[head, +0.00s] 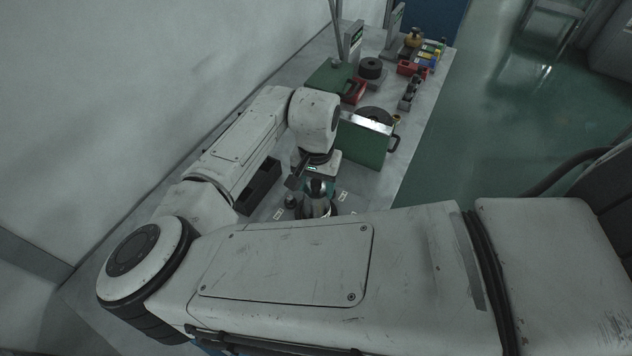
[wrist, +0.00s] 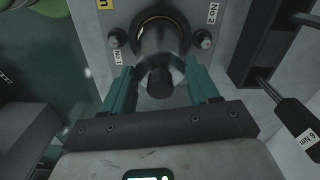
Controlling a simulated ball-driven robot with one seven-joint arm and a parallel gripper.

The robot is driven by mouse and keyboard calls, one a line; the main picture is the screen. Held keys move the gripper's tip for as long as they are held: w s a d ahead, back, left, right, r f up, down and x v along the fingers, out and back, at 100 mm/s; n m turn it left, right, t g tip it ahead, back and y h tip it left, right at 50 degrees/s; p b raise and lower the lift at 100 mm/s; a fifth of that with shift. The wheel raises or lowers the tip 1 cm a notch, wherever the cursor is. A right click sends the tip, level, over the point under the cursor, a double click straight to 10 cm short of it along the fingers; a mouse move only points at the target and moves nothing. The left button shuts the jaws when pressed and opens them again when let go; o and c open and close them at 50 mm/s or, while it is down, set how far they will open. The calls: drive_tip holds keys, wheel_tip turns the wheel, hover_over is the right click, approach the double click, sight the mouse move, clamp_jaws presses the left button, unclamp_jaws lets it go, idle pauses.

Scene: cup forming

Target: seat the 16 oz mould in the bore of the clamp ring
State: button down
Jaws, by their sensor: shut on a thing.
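My gripper (wrist: 162,82) has its two teal fingers closed on either side of a grey metal mould (wrist: 160,45) with a dark round knob at its near end. No size marking shows on the mould. Beyond it in the wrist view is the clamp ring (wrist: 142,20), a dark opening with a thin yellowish rim. The mould overlaps this opening; I cannot tell how far it is inside. In the head view my gripper (head: 318,184) is low over the bench, and the mould shows partly below it, cut off by my arm.
A tool tagged 6 Nm (wrist: 292,108) and a dark tray (wrist: 262,40) lie to the right. In the head view a green box (head: 365,140) stands just behind my gripper; red bins (head: 410,68) are farther back.

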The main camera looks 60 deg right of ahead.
drive_tip(key=shift+c, duration=1.4)
unclamp_jaws()
wheel_tip(320, 180, up, 12)
drive_tip(key=b, duration=0.1)
drive_tip(key=shift+r, duration=0.15)
